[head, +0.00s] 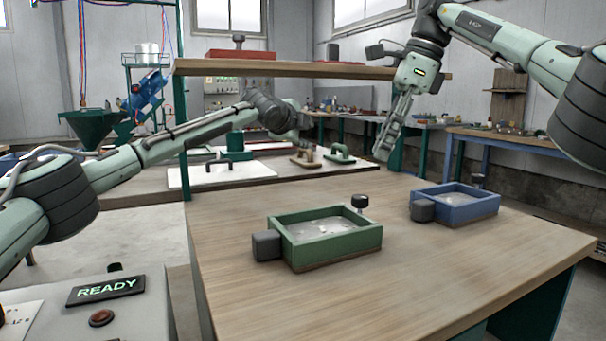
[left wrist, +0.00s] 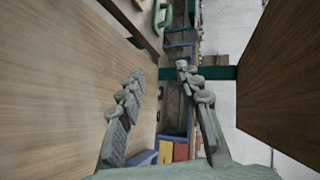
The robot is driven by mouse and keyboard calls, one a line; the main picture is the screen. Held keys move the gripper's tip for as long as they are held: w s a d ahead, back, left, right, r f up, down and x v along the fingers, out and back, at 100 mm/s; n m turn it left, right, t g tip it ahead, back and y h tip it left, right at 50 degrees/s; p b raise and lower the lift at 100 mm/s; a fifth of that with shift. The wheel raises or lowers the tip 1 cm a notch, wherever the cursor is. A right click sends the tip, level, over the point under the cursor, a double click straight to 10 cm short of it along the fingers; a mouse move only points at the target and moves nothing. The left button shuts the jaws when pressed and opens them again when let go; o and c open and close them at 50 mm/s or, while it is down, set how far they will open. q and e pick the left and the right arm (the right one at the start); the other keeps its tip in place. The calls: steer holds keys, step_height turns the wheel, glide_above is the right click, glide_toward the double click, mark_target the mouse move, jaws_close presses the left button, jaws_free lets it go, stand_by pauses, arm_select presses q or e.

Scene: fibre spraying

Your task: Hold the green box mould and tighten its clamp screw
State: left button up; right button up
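The green box mould (head: 326,240) sits on the near wooden table in the head view. A dark block handle (head: 267,245) is on its left side and a dark clamp screw knob (head: 359,202) stands at its back right corner. The mould holds a grey fill. My left gripper (left wrist: 158,76) is open and empty in the left wrist view. In the head view it is beyond the mould, largely hidden behind its own wrist. My right gripper (head: 384,152) points down, above and behind the mould, clear of it. Its fingers are seen edge-on, so their opening cannot be told.
A blue box mould (head: 455,206) with a similar handle and knob stands right of the green one. A raised wooden shelf (head: 300,69) spans the table's back. Behind are a white board (head: 218,175) and trowel-like tools (head: 338,155). The table front (head: 430,290) is clear.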

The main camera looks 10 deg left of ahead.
arm_select(q)
step_height(320, 180, down, 4)
steer(key=s+n+g+y, duration=0.2)
steer(key=s+n+g, duration=0.1)
steer(key=n+g, duration=0.1)
steer(key=n+g+y, duration=0.1)
steer(key=n+g, duration=0.4)
steer(key=g, duration=0.5)
glide_above(303, 211)
steer(key=shift+w+f, duration=0.3)
steer(key=shift+f, duration=0.35)
steer(key=shift+s+f, duration=0.1)
steer(key=shift+f, duration=3.7)
jaws_close()
